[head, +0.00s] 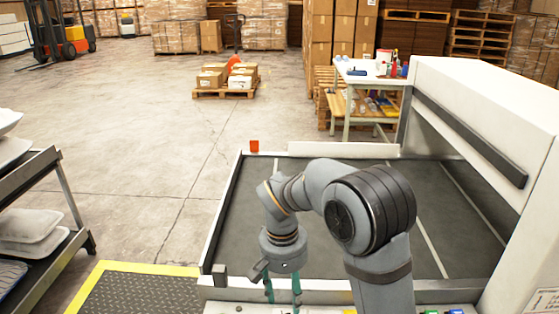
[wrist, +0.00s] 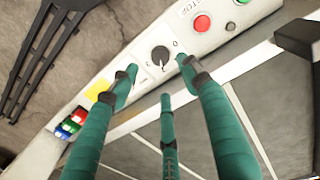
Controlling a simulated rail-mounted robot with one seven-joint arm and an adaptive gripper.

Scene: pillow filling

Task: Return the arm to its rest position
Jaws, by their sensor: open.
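My gripper (head: 283,285) hangs at the end of my grey arm, low over the near edge of the conveyor bed in the head view. In the wrist view its teal fingers (wrist: 158,76) are spread open and hold nothing. The fingertips appear over a white control panel (wrist: 138,82), around the black knob (wrist: 160,56) in the picture. I cannot tell whether they touch it. In the head view the lower ends of the fingers are cut off by the frame.
The grey conveyor bed (head: 255,215) leads to a white machine housing (head: 490,95) at right. A rack (head: 50,215) with white pillows stands at left. The panel has a red button (wrist: 202,23) and coloured switches (wrist: 72,123). Open floor (head: 150,140) lies beyond the rack.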

